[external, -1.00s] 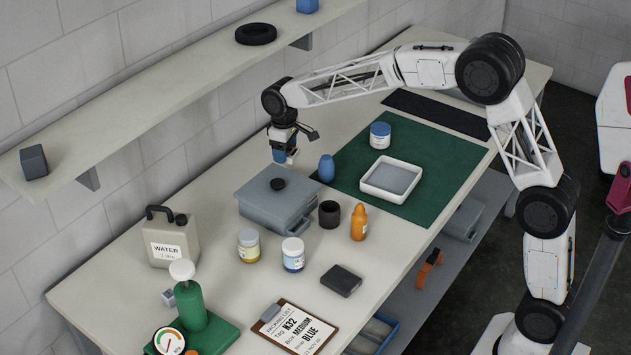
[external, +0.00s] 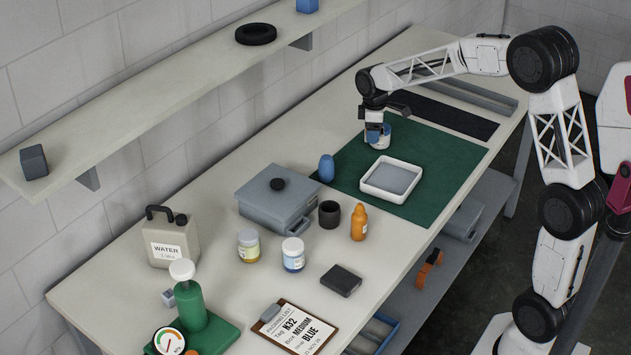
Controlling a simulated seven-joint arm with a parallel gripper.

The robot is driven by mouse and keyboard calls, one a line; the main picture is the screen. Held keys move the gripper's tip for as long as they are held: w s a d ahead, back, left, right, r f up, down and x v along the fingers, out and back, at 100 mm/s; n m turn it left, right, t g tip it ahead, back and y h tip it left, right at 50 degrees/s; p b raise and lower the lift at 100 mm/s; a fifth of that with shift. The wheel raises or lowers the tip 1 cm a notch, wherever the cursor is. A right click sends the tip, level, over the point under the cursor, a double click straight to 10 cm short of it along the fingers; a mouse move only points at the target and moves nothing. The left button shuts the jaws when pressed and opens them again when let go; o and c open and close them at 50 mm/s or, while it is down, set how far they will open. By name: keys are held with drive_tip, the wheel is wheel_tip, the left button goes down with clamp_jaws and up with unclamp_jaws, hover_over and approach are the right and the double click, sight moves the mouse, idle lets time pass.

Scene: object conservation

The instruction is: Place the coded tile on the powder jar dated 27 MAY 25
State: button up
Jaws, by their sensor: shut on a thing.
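Two other jars stand upright on the bench: one with yellowish contents (external: 249,247) and one with a white lid and blue band (external: 293,256). The dates on the jars are too small to read.
A white tray (external: 366,190) lies on the green mat (external: 425,165). A blue egg-shaped thing (external: 326,168), a grey lidded box (external: 265,212), a dark cup (external: 329,214) and an orange bottle (external: 358,223) stand left of and in front of it. The shelf (external: 150,110) runs above the bench's back.

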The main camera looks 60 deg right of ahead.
drive_tip(key=s+d+f+n, duration=0.1)
drive_tip(key=s+d+n, duration=0.1)
drive_tip(key=s+d, duration=0.6)
drive_tip(key=shift+s+n, duration=0.2)
drive_tip(key=shift+n, duration=0.2)
drive_tip(key=shift+w+d+f, duration=0.25)
drive_tip(key=shift+w+d, duration=0.95)
drive_tip(key=shift+w, duration=1.2)
drive_tip(key=shift+w+d+f, duration=0.3)
drive_tip(key=shift+w+d, duration=0.85)
drive_tip(key=shift+w, duration=1.2)
drive_tip(key=shift+w+d+f, duration=0.25)
drive_tip(key=shift+w+d, duration=0.95)
drive_tip(key=shift+w, duration=1.2)
drive_tip(key=shift+f, duration=0.1)
drive_tip(key=shift+f, duration=1.65)
drive_tip(key=shift+f, duration=0.1)
drive_tip(key=o, duration=1)
